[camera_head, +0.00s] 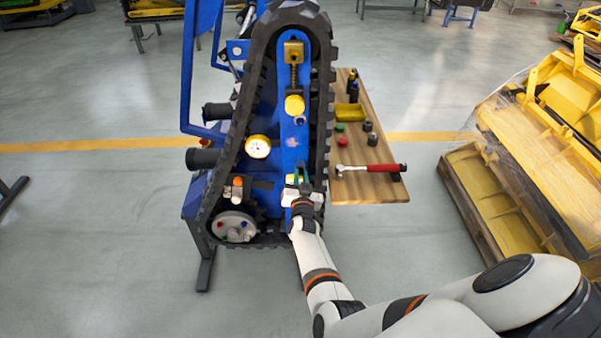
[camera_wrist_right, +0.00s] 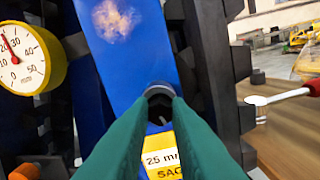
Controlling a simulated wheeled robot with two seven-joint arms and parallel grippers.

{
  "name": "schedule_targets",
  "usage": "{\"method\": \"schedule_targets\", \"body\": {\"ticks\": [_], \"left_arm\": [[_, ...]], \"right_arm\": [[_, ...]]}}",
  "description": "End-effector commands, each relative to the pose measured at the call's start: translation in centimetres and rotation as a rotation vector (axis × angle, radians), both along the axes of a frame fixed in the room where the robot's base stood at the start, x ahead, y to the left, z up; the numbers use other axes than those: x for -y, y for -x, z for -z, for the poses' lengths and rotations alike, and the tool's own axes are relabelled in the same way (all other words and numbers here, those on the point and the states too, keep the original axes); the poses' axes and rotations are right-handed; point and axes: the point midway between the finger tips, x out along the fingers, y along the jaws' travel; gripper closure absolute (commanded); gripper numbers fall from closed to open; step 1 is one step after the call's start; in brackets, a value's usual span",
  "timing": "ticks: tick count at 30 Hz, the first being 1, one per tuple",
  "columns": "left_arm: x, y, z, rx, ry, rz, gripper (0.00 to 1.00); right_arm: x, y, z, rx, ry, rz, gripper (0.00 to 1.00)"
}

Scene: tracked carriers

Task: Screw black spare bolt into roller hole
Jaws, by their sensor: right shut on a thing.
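My right gripper (camera_head: 300,182) is at the lower part of the blue track frame (camera_head: 292,135). In the right wrist view its green fingers (camera_wrist_right: 162,100) close together on a small dark round piece (camera_wrist_right: 159,90), which looks like the black bolt. Only its end shows between the fingertips; the rest is hidden. It is right in front of the blue frame face, and I cannot tell whether it sits in a hole. No roller hole can be made out. My left gripper is not in view.
A black track (camera_head: 322,110) loops around the frame. A round gauge (camera_head: 258,146) is at its left. A wooden table (camera_head: 372,188) at right carries a red-handled ratchet (camera_head: 385,168), a yellow tray (camera_head: 349,112) and small caps. Yellow parts on pallets (camera_head: 490,205) stand farther right.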

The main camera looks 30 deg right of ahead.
Motion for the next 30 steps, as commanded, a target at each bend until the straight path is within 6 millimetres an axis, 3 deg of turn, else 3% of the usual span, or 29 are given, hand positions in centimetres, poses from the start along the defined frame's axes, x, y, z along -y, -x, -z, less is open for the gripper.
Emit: {"method": "schedule_targets", "body": {"ticks": [6,9,20,30], "left_arm": [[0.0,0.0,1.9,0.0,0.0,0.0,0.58],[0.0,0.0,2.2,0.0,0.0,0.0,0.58],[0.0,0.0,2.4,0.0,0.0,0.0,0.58],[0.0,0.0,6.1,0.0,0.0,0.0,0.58]], "right_arm": [[0.1,0.0,0.3,0.239,-0.386,-0.001,1.0],[0.1,0.0,0.1,0.294,-0.476,-0.001,1.0],[0.1,0.0,0.2,0.329,-0.534,0.0,1.0],[0.2,0.1,0.3,0.716,-1.162,-0.001,1.0]]}}
